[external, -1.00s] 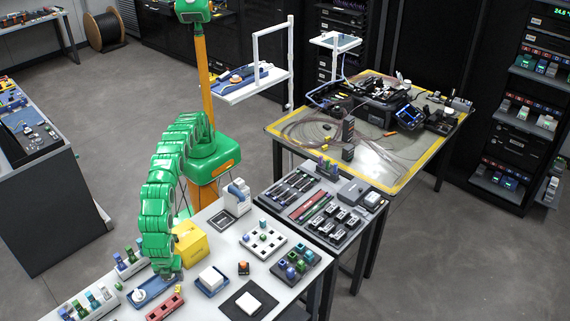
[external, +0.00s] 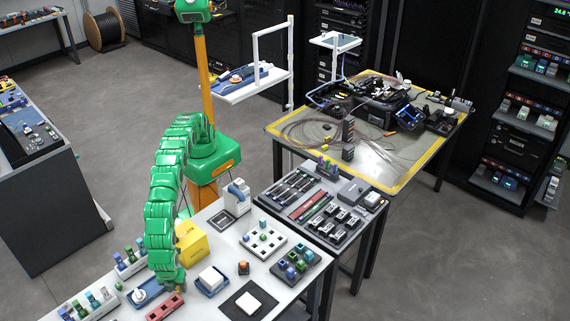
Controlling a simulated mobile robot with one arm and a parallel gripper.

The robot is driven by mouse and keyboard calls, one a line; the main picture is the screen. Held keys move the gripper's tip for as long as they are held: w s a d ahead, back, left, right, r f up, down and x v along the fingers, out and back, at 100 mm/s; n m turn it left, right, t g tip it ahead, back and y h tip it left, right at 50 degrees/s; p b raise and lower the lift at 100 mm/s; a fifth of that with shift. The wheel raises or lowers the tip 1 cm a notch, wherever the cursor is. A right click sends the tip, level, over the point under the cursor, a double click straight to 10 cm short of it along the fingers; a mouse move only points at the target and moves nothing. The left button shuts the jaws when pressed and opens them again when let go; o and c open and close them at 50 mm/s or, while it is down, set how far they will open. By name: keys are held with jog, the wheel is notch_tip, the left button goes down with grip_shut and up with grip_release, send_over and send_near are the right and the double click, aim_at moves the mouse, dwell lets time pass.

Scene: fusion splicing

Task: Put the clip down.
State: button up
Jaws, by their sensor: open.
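My green arm reaches down to the near left of the white table. My gripper (external: 174,290) is at the far right end of a red block with dark holes (external: 163,309), low over the table. The jaws are open, but the fingers are small and partly hidden by the wrist. I cannot make out the clip for certain; if it is at the fingertips or at the red block, it is too small to tell. A blue tray with a round white part (external: 147,293) lies just left of the gripper.
A yellow box (external: 191,242) stands close behind the wrist. A blue tray with a white block (external: 211,280) and a black mat with a white block (external: 248,304) lie to the right. Racks with coloured parts (external: 90,303) stand at the left.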

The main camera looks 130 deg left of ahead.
aim_at(177, 289)
grip_shut()
dwell(0.5)
notch_tip(177, 289, up, 10)
jog(key=w+a, duration=0.2)
jog(key=a, duration=0.2)
jog(key=w+a+n, duration=0.1)
jog(key=w+a, duration=0.2)
jog(key=a, duration=0.2)
jog(key=w+a+n, duration=0.1)
jog(key=w+a, duration=0.1)
jog(key=a, duration=0.2)
jog(key=shift+w+a+r, duration=0.1)
jog(key=shift+w+a, duration=0.1)
jog(key=w+a+n, duration=0.3)
jog(key=a+n, duration=0.2)
jog(key=a, duration=2.3)
jog(key=s+a+n, duration=0.1)
jog(key=s+a, duration=0.1)
jog(key=a, duration=0.5)
jog(key=s+a+n+h, duration=0.1)
jog(key=s+a, duration=0.2)
jog(key=a, duration=0.5)
jog(key=shift+s+f, duration=0.15)
jog(key=shift+f, duration=0.3)
jog(key=shift+d, duration=0.1)
